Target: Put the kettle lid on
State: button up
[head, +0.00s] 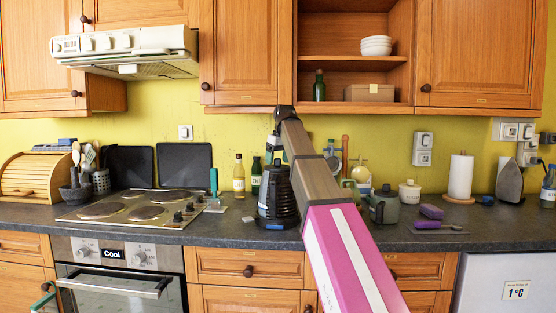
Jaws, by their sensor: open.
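My gripper (275,225) hangs at the end of my arm, pointing down just above the counter, right of the hob. I see its dark, ribbed body; the jaws are open, but the fingertips are hard to make out. A dark grey-green vessel (384,207), which looks like the kettle, stands on the counter to the right of my arm. My arm stands close to its left side in the picture. I cannot clearly make out a loose lid, and the vessel's top is too small to read. My gripper is well left of this vessel.
The hob (140,207) is at left. Bottles (239,180) stand behind my gripper. A cream lidded pot (410,193), purple sponge (432,211), paper roll (461,178) and iron (509,180) are at right. Wall cupboards (480,50) overhang the counter.

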jog(key=shift+v, duration=2.3)
